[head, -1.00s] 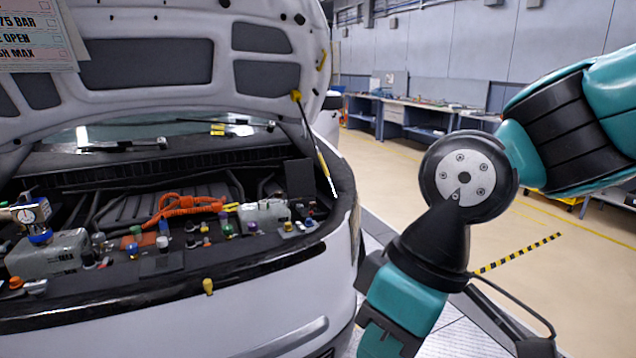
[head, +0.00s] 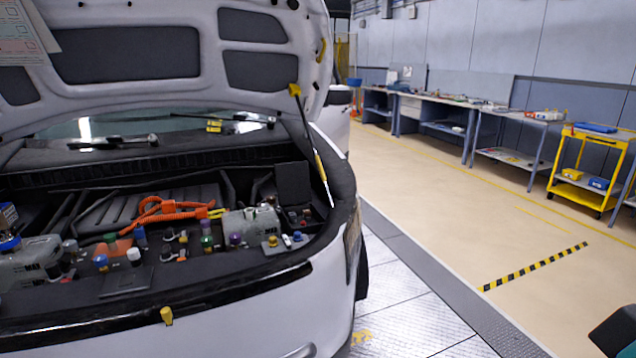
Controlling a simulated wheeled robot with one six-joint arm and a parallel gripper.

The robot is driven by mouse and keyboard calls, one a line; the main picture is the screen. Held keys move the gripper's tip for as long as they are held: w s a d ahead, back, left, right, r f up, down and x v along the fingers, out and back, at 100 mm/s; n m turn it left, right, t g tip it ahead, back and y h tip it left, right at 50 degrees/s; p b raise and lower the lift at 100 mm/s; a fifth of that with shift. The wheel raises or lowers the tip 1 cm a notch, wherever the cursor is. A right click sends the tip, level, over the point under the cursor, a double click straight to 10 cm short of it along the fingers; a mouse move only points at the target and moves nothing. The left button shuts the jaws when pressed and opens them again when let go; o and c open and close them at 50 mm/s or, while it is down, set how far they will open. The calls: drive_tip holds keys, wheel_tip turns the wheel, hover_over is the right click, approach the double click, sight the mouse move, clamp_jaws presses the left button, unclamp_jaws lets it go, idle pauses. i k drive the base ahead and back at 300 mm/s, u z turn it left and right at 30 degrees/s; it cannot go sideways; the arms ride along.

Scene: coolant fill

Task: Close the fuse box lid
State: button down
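A black square panel, which looks like the fuse box lid (head: 292,184), stands upright, open, at the right end of the engine bay. In front of it is the dark fuse box (head: 318,213), with small coloured parts showing inside. The lid's hinge is too small to make out. My gripper is not in view. Only a small dark and teal piece of my arm shows in the bottom right corner, well away from the lid.
The raised hood (head: 130,97) hangs over the bay, and its yellow-ended strut (head: 312,145) rises just right of the lid. A grey reservoir (head: 252,222) and coloured caps sit left of the fuse box. The floor right of the car is clear up to a yellow cart (head: 590,170).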

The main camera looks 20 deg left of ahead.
sight(292, 179)
drive_tip(key=u, duration=0.05)
drive_tip(key=i, duration=8.75)
drive_tip(key=u, duration=5.3)
drive_tip(key=i, duration=1.55)
drive_tip(key=z, duration=0.1)
